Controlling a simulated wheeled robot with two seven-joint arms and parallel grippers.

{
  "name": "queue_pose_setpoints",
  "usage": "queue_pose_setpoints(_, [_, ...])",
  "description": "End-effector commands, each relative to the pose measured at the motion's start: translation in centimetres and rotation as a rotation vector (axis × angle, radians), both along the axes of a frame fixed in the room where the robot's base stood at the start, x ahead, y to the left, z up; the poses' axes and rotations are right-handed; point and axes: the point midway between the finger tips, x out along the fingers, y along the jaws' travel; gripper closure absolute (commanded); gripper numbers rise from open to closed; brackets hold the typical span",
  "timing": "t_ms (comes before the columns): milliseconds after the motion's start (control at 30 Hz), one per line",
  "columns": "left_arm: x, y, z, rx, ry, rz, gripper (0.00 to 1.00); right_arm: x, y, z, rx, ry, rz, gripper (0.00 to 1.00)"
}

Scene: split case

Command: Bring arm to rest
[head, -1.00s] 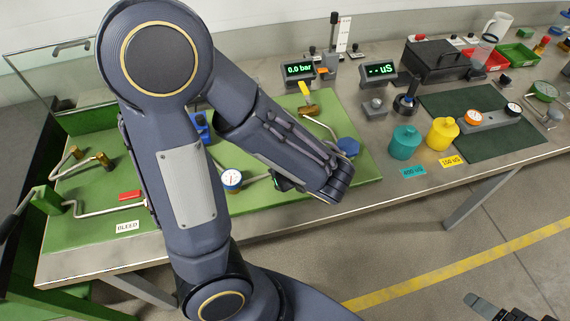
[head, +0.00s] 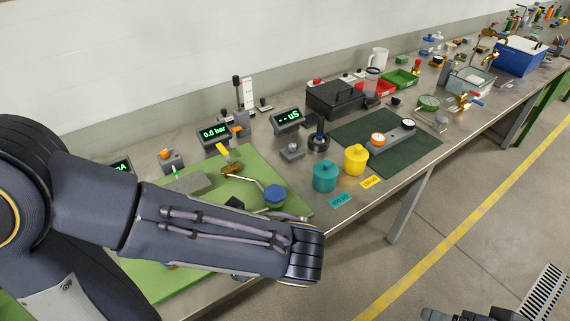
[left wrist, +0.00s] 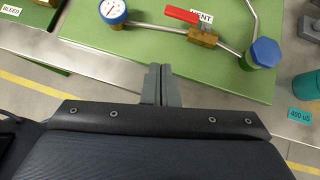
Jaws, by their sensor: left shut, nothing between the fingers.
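My left arm (head: 205,225) reaches in from the left in the head view, its ribbed wrist over the bench's front edge. The arm covers much of the green board (head: 290,206). My left gripper (left wrist: 161,72) is shut and empty in the left wrist view. Its fingertips are beside the board's front edge, below the red-handled vent valve (left wrist: 202,36); contact cannot be told. The gripper is hidden in the head view.
A blue cap (left wrist: 263,53) and a round gauge (left wrist: 112,11) stand on the board. A teal pot (head: 325,177) and a yellow pot (head: 356,160) are right of it. A black case (head: 335,99) stands behind.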

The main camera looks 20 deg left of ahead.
Motion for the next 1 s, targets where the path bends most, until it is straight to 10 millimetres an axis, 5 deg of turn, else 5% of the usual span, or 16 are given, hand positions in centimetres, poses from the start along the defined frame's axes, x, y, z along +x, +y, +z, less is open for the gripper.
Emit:
queue_pose_setpoints(267, [-1.5, 1.7, -0.6, -0.137, -0.017, 0.175, 1.00, 0.0, 0.0, 0.0, 0.000, 0.000, 0.000, 0.25])
queue_pose_setpoints(500, [-6.8, 3.3, -1.9, -0.745, -0.178, 0.999, 1.00, 0.0, 0.0, 0.0, 0.000, 0.000, 0.000, 0.25])
queue_pose_setpoints(700, [-7.3, 2.1, -0.1, -1.228, -0.379, 1.647, 1.00, 0.0, 0.0, 0.0, 0.000, 0.000, 0.000, 0.25])
queue_pose_setpoints(1000, [-6.5, 2.1, 2.1, -1.507, -0.496, 1.981, 1.00, 0.0, 0.0, 0.0, 0.000, 0.000, 0.000, 0.25])
